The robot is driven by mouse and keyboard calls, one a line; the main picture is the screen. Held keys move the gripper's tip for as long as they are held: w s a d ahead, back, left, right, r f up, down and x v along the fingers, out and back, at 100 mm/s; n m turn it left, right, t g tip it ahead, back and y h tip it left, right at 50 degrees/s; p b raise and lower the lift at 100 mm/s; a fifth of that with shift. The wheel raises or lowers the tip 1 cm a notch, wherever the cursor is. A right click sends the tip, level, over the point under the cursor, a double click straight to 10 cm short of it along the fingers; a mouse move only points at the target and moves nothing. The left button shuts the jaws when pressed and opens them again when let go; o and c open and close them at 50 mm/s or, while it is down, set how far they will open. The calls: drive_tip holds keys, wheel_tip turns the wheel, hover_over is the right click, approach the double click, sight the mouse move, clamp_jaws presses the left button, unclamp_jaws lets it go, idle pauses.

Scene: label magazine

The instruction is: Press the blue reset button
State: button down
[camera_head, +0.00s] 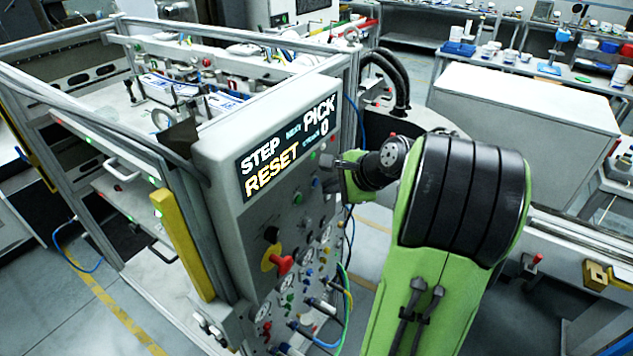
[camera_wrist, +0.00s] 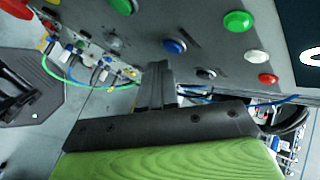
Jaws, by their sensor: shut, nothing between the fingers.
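The blue button (camera_wrist: 174,46) is a round cap on the grey control panel (camera_wrist: 205,25). In the wrist view it lies just above and right of the fingertips of my gripper (camera_wrist: 158,66); a small gap shows between them in the picture. My gripper is shut and empty. In the head view, my gripper (camera_head: 325,160) is at the panel's right edge, close to a small blue button (camera_head: 315,182). The panel's display (camera_head: 288,145) reads STEP, RESET, NEXT, PICK and 0.
A green button (camera_wrist: 238,21), a white button (camera_wrist: 257,56) and a red button (camera_wrist: 268,79) sit on the panel nearby. A red emergency knob (camera_head: 281,264) stands out lower down. Cables and hoses (camera_head: 345,290) hang along the panel's lower right.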

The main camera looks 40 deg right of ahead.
drive_tip(key=shift+w+a, duration=0.1)
drive_tip(key=shift+w, duration=0.2)
drive_tip(key=shift+w+a+r+p, duration=0.1)
drive_tip(key=shift+w+a+p, duration=0.05)
drive_tip(key=shift+w+p, duration=0.2)
idle(0.5)
idle(0.4)
drive_tip(key=shift+s+d, duration=0.25)
drive_tip(key=shift+s, duration=0.5)
drive_tip(key=s, duration=0.1)
drive_tip(key=s+d, duration=0.1)
drive_tip(key=s, duration=0.2)
drive_tip(key=shift+s+d+p, duration=0.35)
drive_tip(key=shift+p, duration=0.05)
idle(0.3)
